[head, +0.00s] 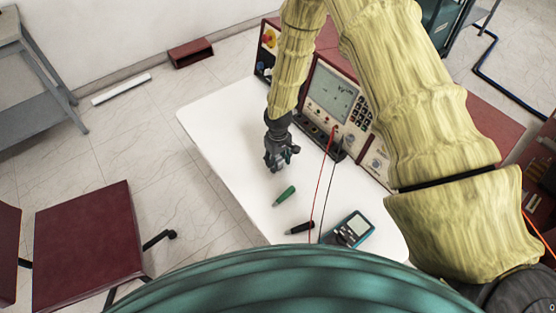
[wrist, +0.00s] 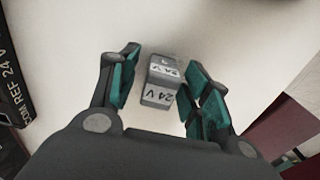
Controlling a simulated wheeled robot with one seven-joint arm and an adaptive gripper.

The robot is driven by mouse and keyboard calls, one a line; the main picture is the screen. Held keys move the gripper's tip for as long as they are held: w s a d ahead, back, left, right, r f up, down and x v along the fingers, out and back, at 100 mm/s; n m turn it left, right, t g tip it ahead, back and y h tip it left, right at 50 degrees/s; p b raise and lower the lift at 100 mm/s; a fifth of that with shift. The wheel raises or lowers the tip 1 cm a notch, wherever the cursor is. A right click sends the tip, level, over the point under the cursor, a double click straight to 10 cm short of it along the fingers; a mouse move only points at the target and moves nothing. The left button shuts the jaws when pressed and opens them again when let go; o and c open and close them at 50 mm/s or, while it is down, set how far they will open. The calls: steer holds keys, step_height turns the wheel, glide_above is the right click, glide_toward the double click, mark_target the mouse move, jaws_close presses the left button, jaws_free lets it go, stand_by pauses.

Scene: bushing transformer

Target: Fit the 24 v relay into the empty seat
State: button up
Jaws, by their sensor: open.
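The 24 V relay (wrist: 160,82) is a small grey block with white labels reading 24 V. In the wrist view it sits on the white table between my open fingers, with a visible gap on each side. My gripper (wrist: 158,88) is open and points down at it. In the head view my gripper (head: 278,165) hangs over the white table (head: 215,120) in front of the instrument panel, and the relay is hidden there. A dark block marked 24 V (wrist: 15,85) shows at the wrist view's left edge. I cannot make out the empty seat.
A red-framed test instrument (head: 335,95) stands at the table's back. A green screwdriver (head: 285,195), a black-handled tool (head: 300,228) and a blue multimeter (head: 349,230) lie nearer me. Red and black leads (head: 322,185) hang across the table. The table's left part is clear.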

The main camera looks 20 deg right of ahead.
mark_target(278, 158)
step_height(278, 158, up, 11)
steer(key=b, duration=0.3)
steer(key=shift+f+b, duration=0.15)
steer(key=shift+b, duration=0.2)
steer(key=shift+o, duration=0.4)
steer(key=shift+r, duration=0.75)
steer(key=shift+s+b, duration=0.1)
steer(key=shift+b, duration=0.2)
steer(key=shift+f, duration=0.15)
steer(key=shift+s+a+f+b, duration=0.1)
steer(key=shift+a+b, duration=0.2)
steer(key=shift+b, duration=0.1)
steer(key=shift+w+a, duration=0.2)
steer(key=shift+w, duration=0.15)
